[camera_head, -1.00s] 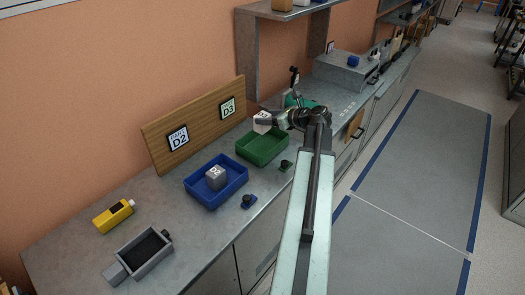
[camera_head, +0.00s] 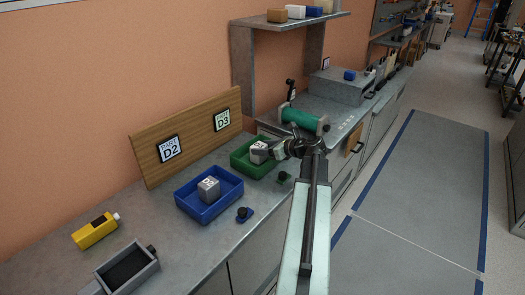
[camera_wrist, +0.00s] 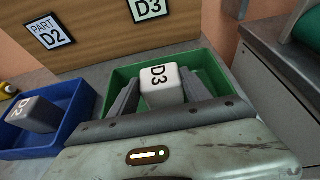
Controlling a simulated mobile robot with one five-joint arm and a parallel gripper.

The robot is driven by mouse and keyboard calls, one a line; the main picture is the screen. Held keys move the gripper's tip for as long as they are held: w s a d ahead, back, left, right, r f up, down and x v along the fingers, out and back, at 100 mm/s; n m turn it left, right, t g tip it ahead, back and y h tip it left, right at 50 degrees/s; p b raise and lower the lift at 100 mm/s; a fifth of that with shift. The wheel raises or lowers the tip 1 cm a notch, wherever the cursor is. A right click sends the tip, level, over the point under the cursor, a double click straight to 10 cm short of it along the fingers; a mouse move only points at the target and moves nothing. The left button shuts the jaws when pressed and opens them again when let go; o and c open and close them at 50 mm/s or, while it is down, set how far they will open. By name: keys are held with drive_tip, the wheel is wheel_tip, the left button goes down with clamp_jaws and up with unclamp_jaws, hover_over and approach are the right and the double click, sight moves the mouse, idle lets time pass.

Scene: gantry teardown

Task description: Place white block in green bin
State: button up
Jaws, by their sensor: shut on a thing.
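The white block (camera_head: 258,152), marked D3, is in the jaws of my gripper (camera_head: 266,151). In the wrist view the white block (camera_wrist: 161,86) sits between the two grey fingers of my gripper (camera_wrist: 156,94), which are shut on it. The green bin (camera_head: 238,163) stands on the bench below and around the block in the picture. In the wrist view the green bin (camera_wrist: 118,76) shows behind and beside the fingers. The block is over or inside the bin; I cannot tell whether it touches the floor of the bin.
A blue bin (camera_head: 187,205) with a grey-white block (camera_head: 208,188) stands next to the green bin. A wooden board (camera_head: 160,150) with D2 and D3 labels stands behind.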

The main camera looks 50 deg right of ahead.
drive_tip(key=shift+f, duration=0.2)
drive_tip(key=o, duration=1.6)
drive_tip(key=shift+r, duration=0.1)
drive_tip(key=shift+r, duration=0.15)
drive_tip(key=shift+s+r+p, duration=0.25)
drive_tip(key=shift+s+p, duration=0.05)
drive_tip(key=shift+p, duration=0.05)
drive_tip(key=a+p+v, duration=0.1)
drive_tip(key=p+v, duration=0.3)
drive_tip(key=v, duration=0.7)
drive_tip(key=shift+s+d, duration=0.2)
drive_tip(key=shift+d, duration=0.3)
